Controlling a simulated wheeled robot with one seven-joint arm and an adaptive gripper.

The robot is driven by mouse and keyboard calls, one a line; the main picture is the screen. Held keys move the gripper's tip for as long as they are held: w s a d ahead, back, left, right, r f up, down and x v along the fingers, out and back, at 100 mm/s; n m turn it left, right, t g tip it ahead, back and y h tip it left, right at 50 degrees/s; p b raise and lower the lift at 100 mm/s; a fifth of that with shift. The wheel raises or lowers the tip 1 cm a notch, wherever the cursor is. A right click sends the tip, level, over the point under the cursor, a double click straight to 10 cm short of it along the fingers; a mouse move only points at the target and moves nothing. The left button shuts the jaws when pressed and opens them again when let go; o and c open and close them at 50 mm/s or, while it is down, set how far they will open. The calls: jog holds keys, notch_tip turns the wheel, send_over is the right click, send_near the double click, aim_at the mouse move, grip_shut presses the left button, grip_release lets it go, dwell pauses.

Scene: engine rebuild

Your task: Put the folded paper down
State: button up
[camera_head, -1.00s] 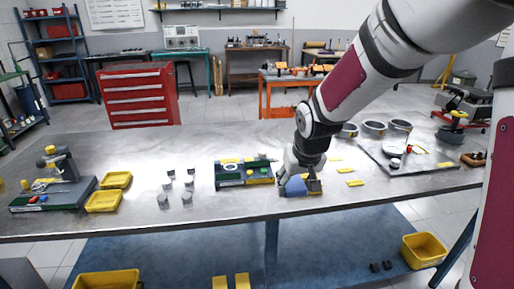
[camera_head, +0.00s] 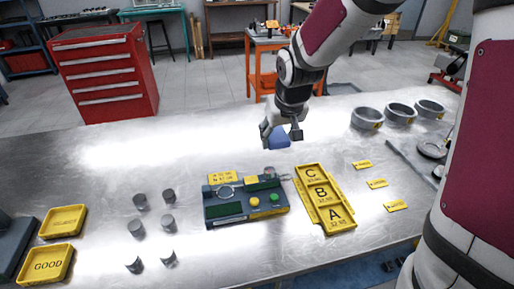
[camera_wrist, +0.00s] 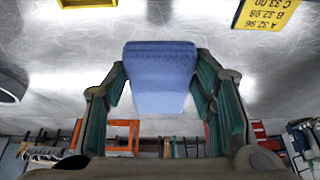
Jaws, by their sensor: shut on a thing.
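The folded paper is a blue, thick, flat-faced piece; it shows in the head view (camera_head: 279,138) behind the yellow A-B-C tray and in the wrist view (camera_wrist: 160,78) in the middle. My gripper (camera_head: 282,134) is shut on it, with one dark green finger at each side of the blue piece in the wrist view (camera_wrist: 160,92). The paper is over the back part of the steel workbench (camera_head: 330,118). I cannot tell whether its lower edge touches the metal.
The yellow A-B-C tray (camera_head: 325,200) and the green gauge stand (camera_head: 246,202) are nearer the front. Several grey rings (camera_head: 400,114) stand at the back right. Yellow tags (camera_head: 377,184) lie right of the tray. Grey cylinders (camera_head: 136,228) stand at the left. Bare bench lies left of the paper.

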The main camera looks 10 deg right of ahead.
send_near(276, 165)
jog(key=shift+w+a+f, duration=0.5)
jog(key=shift+w+f, duration=0.25)
jog(key=shift+f, duration=0.15)
jog(key=shift+f+b, duration=0.45)
jog(key=shift+f, duration=1.55)
jog(key=shift+s+f+b, duration=0.15)
jog(key=shift+f+b, duration=0.15)
jog(key=shift+f, duration=0.05)
jog(key=o, duration=1.1)
jog(key=shift+f, duration=0.15)
